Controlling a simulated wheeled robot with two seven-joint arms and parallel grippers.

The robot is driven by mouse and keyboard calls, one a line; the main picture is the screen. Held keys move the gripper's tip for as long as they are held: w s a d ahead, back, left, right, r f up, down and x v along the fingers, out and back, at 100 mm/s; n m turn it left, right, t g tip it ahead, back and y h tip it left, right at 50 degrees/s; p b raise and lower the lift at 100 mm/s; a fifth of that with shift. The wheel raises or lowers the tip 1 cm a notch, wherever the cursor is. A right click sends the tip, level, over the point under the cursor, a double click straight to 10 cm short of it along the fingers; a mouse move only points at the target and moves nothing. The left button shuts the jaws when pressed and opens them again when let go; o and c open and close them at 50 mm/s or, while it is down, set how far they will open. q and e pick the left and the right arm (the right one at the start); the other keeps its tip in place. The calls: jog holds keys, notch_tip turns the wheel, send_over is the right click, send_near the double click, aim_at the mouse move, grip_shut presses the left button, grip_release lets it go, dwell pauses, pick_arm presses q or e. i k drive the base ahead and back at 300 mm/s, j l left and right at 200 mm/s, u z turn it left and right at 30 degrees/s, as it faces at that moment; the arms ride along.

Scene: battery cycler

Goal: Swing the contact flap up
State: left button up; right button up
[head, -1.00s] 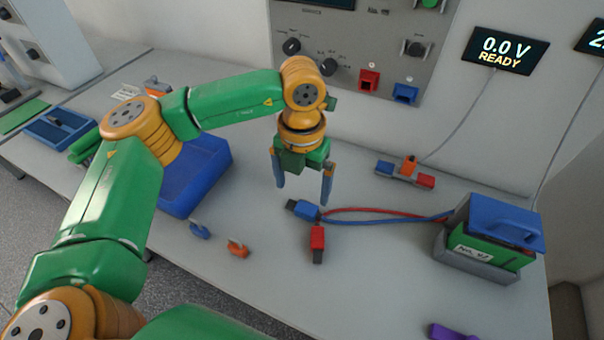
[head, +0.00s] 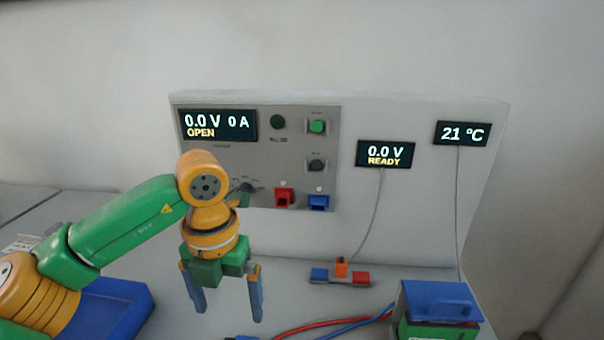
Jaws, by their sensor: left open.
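I cannot tell for certain which part is the contact flap. A small block (head: 320,276) with a blue left end, a red right end and an upright orange piece (head: 341,267) in its middle lies on the bench, right of my left gripper. A blue cover with a handle (head: 438,293) sits on the green battery (head: 408,329) at the lower right, cut off by the bottom edge. My left gripper (head: 229,312) is open and empty, pointing down above the bench, apart from both. My right gripper is not in view.
Behind the gripper stands a panel (head: 265,160) with knobs, a red socket (head: 284,198), a blue socket (head: 318,202) and an OPEN display (head: 216,125). A READY display (head: 385,154) has a cord down to the block. Red and blue cables cross the bench front. A blue tray (head: 120,305) is left.

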aim_at(427, 300)
jog(key=k, duration=1.4)
